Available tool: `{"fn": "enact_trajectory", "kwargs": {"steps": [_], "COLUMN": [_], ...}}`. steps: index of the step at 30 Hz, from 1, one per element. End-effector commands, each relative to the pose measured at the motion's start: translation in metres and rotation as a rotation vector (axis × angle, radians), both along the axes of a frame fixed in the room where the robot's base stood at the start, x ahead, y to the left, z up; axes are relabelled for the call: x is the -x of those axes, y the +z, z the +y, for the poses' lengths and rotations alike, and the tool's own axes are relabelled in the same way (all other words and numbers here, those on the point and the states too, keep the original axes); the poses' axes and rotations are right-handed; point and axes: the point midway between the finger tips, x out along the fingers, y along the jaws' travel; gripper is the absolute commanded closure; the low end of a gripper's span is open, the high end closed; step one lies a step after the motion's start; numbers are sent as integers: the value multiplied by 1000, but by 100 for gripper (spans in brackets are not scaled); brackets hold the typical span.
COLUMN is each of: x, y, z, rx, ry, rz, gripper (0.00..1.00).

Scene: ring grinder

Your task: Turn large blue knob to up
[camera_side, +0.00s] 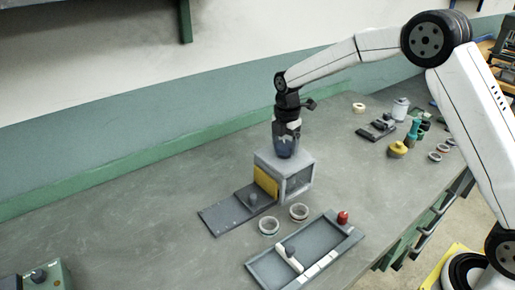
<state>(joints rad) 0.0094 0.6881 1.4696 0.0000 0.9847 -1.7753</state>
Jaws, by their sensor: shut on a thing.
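The large blue knob (285,150) sits on top of a grey box-shaped device (297,163) near the middle of the bench. My gripper (286,138) points straight down over the box and is shut on the blue knob. The fingers cover much of the knob, so which way it is turned cannot be told.
A yellow plate (265,181) stands against the box, beside a dark base plate (225,213). Two rings (299,211) and a grey tray (318,242) with a red knob (342,217) lie in front. Several bottles and tools stand at the back right.

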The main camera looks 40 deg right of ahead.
Motion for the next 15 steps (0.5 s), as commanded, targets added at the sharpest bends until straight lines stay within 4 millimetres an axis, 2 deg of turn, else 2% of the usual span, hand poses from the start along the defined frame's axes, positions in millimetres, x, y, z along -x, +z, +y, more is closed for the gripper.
{"fn": "enact_trajectory", "kwargs": {"steps": [15], "x": [-1], "y": [3], "z": [0], "rx": [0], "ry": [452], "rz": [-6], "gripper": [78]}}
